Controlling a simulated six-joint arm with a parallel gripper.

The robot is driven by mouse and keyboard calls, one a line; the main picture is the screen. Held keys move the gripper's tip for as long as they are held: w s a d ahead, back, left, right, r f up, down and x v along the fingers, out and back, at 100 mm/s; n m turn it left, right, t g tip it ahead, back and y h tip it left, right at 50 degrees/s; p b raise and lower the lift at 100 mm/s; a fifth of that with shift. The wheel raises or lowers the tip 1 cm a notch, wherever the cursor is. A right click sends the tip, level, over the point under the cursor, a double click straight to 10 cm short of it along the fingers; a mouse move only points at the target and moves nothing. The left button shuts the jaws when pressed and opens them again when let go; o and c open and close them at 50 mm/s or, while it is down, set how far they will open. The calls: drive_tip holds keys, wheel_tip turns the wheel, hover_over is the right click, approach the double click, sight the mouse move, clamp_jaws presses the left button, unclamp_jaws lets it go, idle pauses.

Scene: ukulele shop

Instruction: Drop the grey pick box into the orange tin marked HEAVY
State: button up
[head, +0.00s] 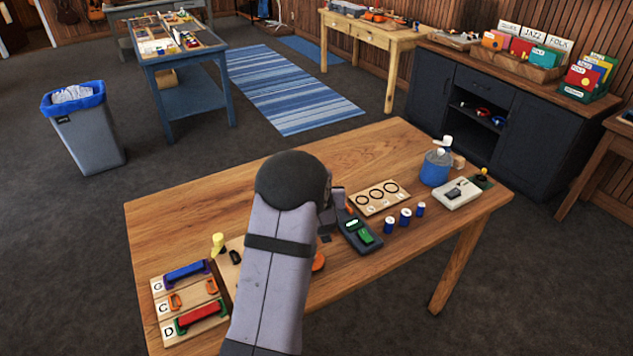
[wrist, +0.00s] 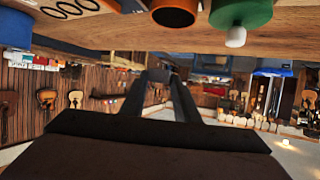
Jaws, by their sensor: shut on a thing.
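My gripper (wrist: 164,88) shows in the wrist view as two dark fingers close together, with a small greyish shape, which I take to be the grey pick box (wrist: 160,76), between their tips. Its details are too dark to read. In the head view my own arm hides most of the gripper and what it holds. An orange round tin (wrist: 175,13) is at the top of the wrist view, beside the fingers' line and apart from them. Its marking cannot be read. In the head view it is mostly hidden behind my arm.
A green round container (wrist: 240,12) with a white knob stands beside the orange tin.

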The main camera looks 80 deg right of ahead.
drive_tip(key=shift+f+b, duration=0.55)
drive_tip(key=shift+f, duration=0.55)
drive_tip(key=o, duration=1.1)
drive_tip(key=shift+a, duration=0.1)
drive_tip(key=shift+b+v, duration=1)
drive_tip(key=shift+v, duration=2.6)
